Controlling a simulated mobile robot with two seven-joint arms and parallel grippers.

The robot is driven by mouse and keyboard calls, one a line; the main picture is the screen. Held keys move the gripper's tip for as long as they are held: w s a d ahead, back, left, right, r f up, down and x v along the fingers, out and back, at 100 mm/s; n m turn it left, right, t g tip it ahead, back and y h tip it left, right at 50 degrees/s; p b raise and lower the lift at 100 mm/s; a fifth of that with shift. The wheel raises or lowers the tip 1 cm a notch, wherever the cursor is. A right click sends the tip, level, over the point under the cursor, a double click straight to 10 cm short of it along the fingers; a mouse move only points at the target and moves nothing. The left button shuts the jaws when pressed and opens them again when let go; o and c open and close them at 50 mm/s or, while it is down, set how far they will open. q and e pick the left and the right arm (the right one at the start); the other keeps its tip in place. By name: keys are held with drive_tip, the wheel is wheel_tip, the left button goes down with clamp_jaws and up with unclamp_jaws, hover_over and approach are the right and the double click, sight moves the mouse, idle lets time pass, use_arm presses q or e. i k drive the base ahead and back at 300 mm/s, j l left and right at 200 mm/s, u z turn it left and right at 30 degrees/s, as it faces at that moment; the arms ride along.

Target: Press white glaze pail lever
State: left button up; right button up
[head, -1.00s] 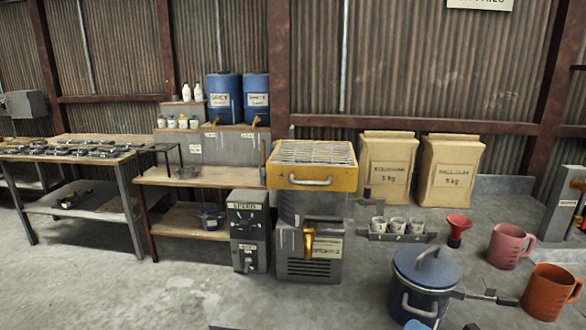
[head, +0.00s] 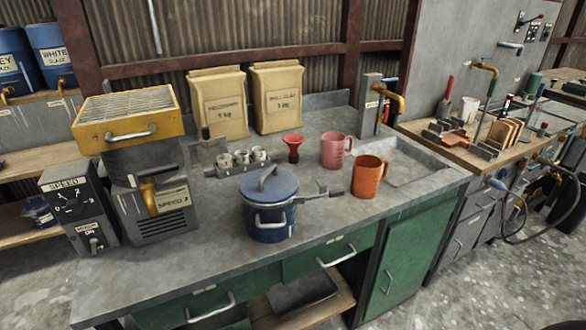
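The white glaze pail (head: 46,42) is a blue drum with a label reading WHITE GLAZE, on a shelf at the upper left of the head view. A small brass tap (head: 62,84) shows at the shelf edge below it; its lever is too small to make out clearly. A second blue pail (head: 10,70), with a partly cut-off label ending in EY, stands to its left at the picture's edge. Neither of my grippers is in view.
A yellow-topped machine (head: 128,125) and grey speed box (head: 75,210) stand at the left of the workbench (head: 330,225). A blue lidded pot (head: 270,205), orange jug (head: 369,177), pink jug (head: 335,150) and two paper bags (head: 218,105) occupy the bench. The bench's front left is clear.

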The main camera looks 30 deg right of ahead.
sight(324, 189)
drive_tip(key=z, duration=1.15)
